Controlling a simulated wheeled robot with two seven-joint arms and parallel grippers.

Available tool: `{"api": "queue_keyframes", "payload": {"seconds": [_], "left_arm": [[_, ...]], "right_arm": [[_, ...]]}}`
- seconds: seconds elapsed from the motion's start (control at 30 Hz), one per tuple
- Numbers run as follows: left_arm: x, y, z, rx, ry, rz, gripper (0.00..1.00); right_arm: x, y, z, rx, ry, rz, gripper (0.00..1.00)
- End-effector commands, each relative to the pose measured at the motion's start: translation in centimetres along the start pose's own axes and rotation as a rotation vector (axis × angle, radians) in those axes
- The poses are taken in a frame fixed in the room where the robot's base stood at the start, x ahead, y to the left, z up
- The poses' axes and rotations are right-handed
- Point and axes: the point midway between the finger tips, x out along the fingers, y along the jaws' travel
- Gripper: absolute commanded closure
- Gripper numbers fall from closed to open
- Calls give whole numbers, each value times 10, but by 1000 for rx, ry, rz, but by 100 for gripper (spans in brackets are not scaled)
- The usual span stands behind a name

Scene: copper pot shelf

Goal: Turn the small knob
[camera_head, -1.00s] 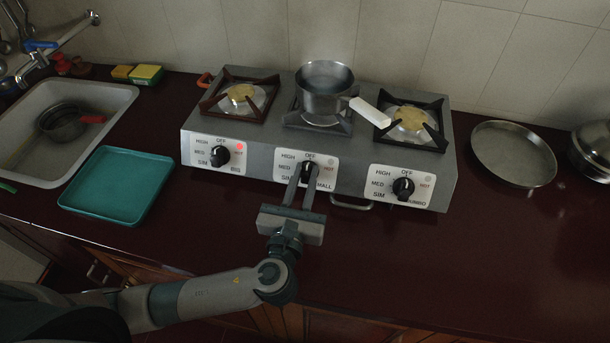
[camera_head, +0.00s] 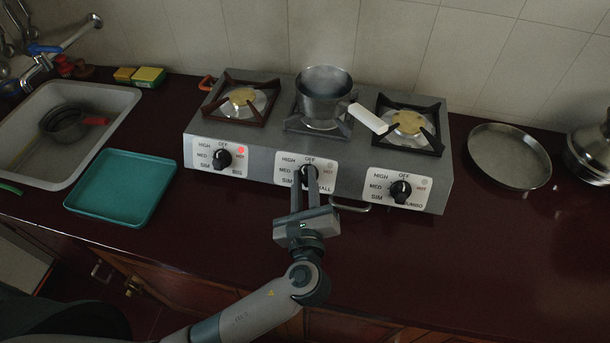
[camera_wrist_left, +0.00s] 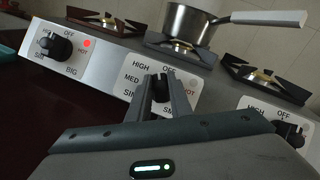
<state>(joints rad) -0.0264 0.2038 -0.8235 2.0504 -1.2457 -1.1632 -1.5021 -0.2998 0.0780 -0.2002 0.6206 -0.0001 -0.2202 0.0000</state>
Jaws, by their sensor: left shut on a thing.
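The small knob (camera_head: 305,174) is black and sits on the middle white label plate of the grey stove (camera_head: 240,148), marked OFF, HIGH, MED and SIM. In the left wrist view the knob (camera_wrist_left: 160,86) stands between two grey fingers, its top showing. My left gripper (camera_head: 304,186) is shut on it, reaching from the front; the fingers hide part of the knob and label. The lamp by HOT on this plate looks grey. My right gripper is not in view.
The big knob (camera_head: 222,159) with a lit red lamp is left; the jumbo knob (camera_head: 400,191) is right. A steel pot (camera_head: 324,88) with a white handle stands on the middle burner. A teal tray (camera_head: 122,188) lies left, a round pan (camera_head: 510,155) right.

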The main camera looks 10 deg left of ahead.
Motion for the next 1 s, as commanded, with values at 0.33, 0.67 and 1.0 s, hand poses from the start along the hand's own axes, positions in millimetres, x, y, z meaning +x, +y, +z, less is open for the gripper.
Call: {"api": "queue_keyframes", "payload": {"seconds": [0.33, 0.67, 1.0], "left_arm": [[-1, -1, 0, -274, 5, 162, 100], [-1, 0, -1, -434, 3, 255, 100], [-1, 1, -2, -471, 2, 275, 100]], "right_arm": [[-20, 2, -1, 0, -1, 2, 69], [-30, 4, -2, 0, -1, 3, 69], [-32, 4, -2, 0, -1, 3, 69]]}}
